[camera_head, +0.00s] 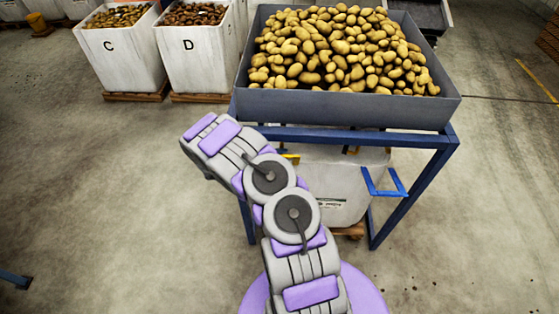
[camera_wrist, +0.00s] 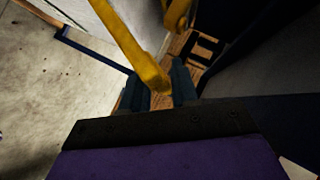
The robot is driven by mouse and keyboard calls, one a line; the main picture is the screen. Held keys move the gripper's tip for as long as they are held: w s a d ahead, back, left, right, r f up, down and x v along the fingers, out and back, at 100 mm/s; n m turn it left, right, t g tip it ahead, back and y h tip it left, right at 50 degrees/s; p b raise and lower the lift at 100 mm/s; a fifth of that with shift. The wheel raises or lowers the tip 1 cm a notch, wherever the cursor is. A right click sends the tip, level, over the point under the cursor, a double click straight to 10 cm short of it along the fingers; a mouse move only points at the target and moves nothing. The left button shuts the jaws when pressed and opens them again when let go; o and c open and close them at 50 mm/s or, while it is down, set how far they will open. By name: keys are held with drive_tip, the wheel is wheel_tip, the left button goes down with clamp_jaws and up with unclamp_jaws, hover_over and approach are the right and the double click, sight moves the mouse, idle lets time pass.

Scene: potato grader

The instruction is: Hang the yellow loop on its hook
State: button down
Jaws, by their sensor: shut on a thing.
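The yellow loop (camera_wrist: 135,50) shows in the wrist view as a thick yellow bar. It slants down from the top edge, and its lower end lies between the fingers of my gripper (camera_wrist: 160,90), which is shut on it. A second yellow piece (camera_wrist: 176,14) shows at the top; I cannot tell whether it belongs to the loop. In the head view a small bit of yellow (camera_head: 291,158) shows beside my arm, under the grader's front edge. My arm hides my gripper there. I cannot make out the hook in either view.
The grey potato tray (camera_head: 345,108) stands on a blue frame (camera_head: 413,185). Beneath it is a white sack (camera_head: 345,180) on a pallet, with a blue U-shaped bar (camera_head: 385,192) beside it. White boxes C (camera_head: 122,60) and D (camera_head: 205,60) stand behind left. Open floor lies left.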

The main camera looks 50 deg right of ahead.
drive_tip(key=shift+w+d+r, duration=0.1)
drive_tip(key=shift+w+d, duration=0.1)
drive_tip(key=shift+w, duration=0.15)
